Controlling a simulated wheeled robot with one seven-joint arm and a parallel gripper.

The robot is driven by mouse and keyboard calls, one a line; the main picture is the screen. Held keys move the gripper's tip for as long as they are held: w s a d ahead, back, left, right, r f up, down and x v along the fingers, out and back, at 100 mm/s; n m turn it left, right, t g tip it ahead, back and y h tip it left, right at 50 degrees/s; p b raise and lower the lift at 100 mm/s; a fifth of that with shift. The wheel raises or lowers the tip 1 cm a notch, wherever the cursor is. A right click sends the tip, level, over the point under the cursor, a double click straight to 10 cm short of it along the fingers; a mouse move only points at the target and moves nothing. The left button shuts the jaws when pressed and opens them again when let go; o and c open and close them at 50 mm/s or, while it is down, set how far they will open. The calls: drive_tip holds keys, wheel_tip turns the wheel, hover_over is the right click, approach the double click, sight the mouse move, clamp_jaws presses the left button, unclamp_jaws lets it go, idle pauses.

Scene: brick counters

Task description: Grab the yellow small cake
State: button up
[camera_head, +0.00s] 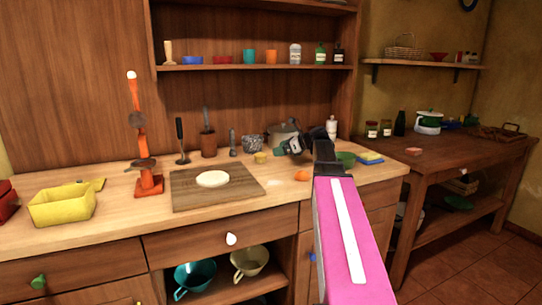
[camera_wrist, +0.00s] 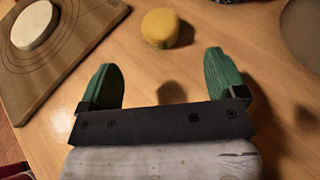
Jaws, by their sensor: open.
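The small yellow cake (camera_head: 260,157) stands on the wooden counter, behind and right of the cutting board. In the wrist view the yellow cake (camera_wrist: 160,28) is round and sits ahead of my fingers, near the top middle. My gripper (camera_head: 281,152) is just right of the cake in the head view. In the wrist view my gripper (camera_wrist: 164,78) has its two green fingers spread wide, with only bare counter between them. The cake lies beyond the fingertips, roughly midway between them, and nothing touches it.
A cutting board (camera_head: 225,191) with a pale round piece (camera_head: 212,179) lies to the left. An orange item (camera_head: 302,176) lies in front of my gripper. A speckled mug (camera_head: 252,142) and a pot (camera_head: 284,134) stand behind the cake.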

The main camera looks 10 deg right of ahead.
sight(263, 154)
drive_tip(key=x, duration=1)
drive_tip(key=shift+w+a+f, duration=0.1)
drive_tip(key=shift+w+a, duration=0.05)
drive_tip(key=shift+a, duration=0.15)
drive_tip(key=c, duration=1)
